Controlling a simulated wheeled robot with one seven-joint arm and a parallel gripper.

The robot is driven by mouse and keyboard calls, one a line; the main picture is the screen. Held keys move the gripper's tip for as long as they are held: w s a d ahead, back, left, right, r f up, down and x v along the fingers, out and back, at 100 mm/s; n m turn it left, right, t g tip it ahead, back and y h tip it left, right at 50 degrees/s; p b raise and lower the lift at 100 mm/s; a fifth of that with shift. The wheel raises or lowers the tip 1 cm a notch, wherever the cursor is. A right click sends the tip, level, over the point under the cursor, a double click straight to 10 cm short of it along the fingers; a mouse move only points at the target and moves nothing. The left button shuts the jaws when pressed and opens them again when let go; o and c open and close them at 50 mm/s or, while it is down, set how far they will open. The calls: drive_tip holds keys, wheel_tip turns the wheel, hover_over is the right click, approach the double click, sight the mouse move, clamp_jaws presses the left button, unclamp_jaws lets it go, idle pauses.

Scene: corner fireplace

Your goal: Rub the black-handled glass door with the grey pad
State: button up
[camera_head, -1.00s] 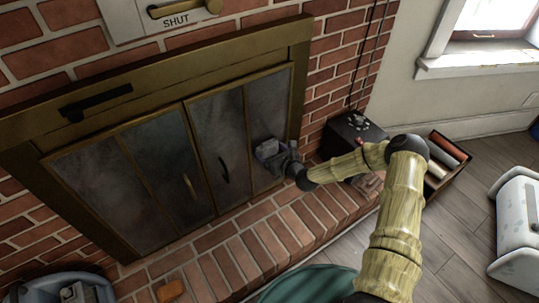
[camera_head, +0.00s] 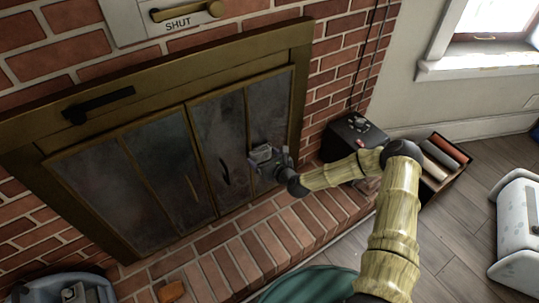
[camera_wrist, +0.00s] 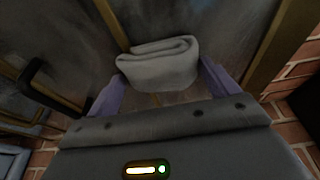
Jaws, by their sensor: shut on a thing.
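The black-handled glass door is the right-hand folding door of the fireplace, with two smoky, smudged panes (camera_head: 220,125) in brass frames. Its black handle (camera_head: 224,172) also shows at the left of the wrist view (camera_wrist: 38,85). My gripper (camera_head: 266,158) is at the lower part of the far right pane, right of the handle. It is shut on the folded grey pad (camera_head: 262,152). In the wrist view the pad (camera_wrist: 158,65) sits between the two purplish fingers, its front toward the glass. The pad's contact side is hidden, so I cannot tell whether it touches.
The left door's brass handle (camera_head: 190,186) is near. A brick hearth (camera_head: 225,250) lies below, with an orange block (camera_head: 171,291). A grey tub (camera_head: 60,285) is at lower left, a black box (camera_head: 350,135) and a crate of rolls (camera_head: 443,165) at right.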

drive_tip(key=shift+s+a, duration=0.2)
drive_tip(key=shift+a, duration=0.05)
drive_tip(key=s+d+p, duration=0.1)
drive_tip(key=s+d, duration=0.2)
drive_tip(key=s, duration=0.2)
drive_tip(key=shift+d, duration=0.2)
idle(0.5)
drive_tip(key=shift+s+d, duration=0.4)
drive_tip(key=shift+s, duration=0.25)
drive_tip(key=shift+s+d, duration=0.4)
drive_tip(key=shift+s, duration=0.2)
drive_tip(key=shift+d, duration=0.1)
